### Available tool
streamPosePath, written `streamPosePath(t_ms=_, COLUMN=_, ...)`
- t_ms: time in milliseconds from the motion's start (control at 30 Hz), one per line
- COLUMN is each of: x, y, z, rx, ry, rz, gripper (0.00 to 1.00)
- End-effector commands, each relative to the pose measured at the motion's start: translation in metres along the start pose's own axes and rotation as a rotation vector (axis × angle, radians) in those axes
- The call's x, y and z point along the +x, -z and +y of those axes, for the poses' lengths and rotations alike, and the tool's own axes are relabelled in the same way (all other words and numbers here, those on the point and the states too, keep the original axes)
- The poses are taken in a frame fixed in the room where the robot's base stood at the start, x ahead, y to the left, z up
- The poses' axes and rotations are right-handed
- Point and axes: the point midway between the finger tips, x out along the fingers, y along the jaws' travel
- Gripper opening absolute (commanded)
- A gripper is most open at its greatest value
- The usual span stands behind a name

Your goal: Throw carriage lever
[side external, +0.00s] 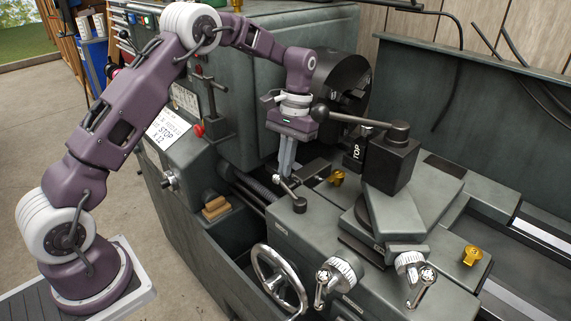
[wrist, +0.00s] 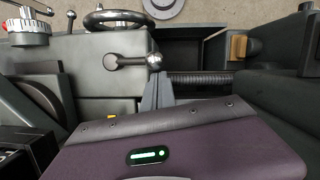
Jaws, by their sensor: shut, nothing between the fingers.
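The carriage lever (side external: 290,193) is a short rod on the carriage top with a dark round hub and a pale ball at its end. In the wrist view the lever (wrist: 134,61) lies roughly flat, with its silver ball (wrist: 155,60) just beyond my fingertips. My gripper (side external: 284,174) points down beside the ball end, its grey fingers shut and empty. The fingers also show in the wrist view (wrist: 157,78), with their tips close to the ball. I cannot tell whether they touch it.
A black-knobbed tool post handle (side external: 365,121) reaches close to my wrist on the right. The chuck (side external: 343,82) stands behind my gripper. A spoked handwheel (side external: 279,280) is on the carriage front. A lead screw (wrist: 200,79) runs beside the carriage. A wooden block (side external: 216,208) sits left.

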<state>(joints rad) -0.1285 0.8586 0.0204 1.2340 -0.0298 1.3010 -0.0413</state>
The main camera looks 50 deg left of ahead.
Motion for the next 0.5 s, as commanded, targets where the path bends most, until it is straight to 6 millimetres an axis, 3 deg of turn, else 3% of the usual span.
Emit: streamPosePath(t_ms=500, x=0.0009, y=-0.0053, z=-0.0032, rx=-0.130, ry=-0.034, rz=-0.001, gripper=0.00)
